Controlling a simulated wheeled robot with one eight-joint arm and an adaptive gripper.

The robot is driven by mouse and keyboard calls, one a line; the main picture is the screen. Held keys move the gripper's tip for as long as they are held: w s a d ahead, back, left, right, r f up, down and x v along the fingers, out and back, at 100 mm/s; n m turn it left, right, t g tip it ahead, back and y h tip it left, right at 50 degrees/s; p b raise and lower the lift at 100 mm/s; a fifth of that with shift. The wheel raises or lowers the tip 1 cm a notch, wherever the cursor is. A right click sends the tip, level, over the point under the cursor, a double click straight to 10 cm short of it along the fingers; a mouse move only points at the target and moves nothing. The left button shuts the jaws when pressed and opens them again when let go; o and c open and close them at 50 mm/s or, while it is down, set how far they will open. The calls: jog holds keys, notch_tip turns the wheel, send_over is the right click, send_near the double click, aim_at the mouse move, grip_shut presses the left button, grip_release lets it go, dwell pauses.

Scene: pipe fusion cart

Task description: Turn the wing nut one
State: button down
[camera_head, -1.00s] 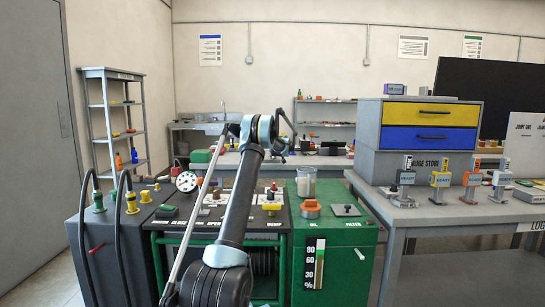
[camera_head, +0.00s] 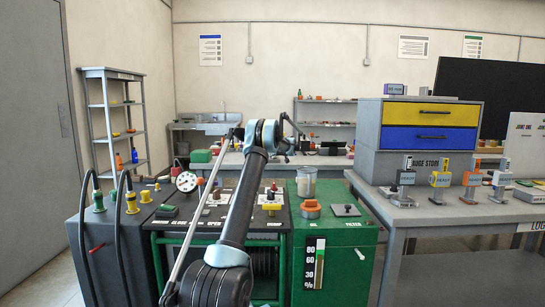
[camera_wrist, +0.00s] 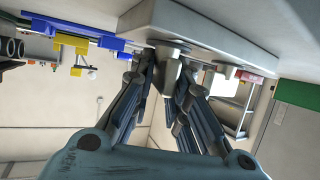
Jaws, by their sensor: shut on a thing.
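In the wrist view my gripper (camera_wrist: 169,78) reaches to a pale grey block (camera_wrist: 205,22), with its two dark fingers on either side of a small grey piece. This grey piece (camera_wrist: 168,73), seemingly the wing nut, sticks out from the block's edge, and the fingers are shut on it. A second similar grey piece (camera_wrist: 226,71) sits to its right on the same block, apart from the fingers. No label that tells which nut is which can be read. In the head view my arm reaches over the green cart towards the back bench, and the fingertips cannot be made out.
In the wrist view blue clamps (camera_wrist: 75,29) with yellow parts stand left of the block. In the head view the green cart (camera_head: 340,270) carries knobs and a clear jar (camera_head: 306,182). A right-hand bench (camera_head: 425,219) holds several gauges and a drawer unit (camera_head: 433,113).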

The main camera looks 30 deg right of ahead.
jog(key=shift+a+n+y, duration=0.15)
jog(key=shift+n+y, duration=1.25)
jog(key=shift+y, duration=0.3)
dwell(0.6)
jog(key=c, duration=1.7)
grip_release()
jog(key=shift+w, duration=0.1)
jog(key=shift+s+r, duration=0.1)
jog(key=shift+s, duration=0.25)
jog(key=v, duration=1.1)
jog(key=shift+s, duration=0.15)
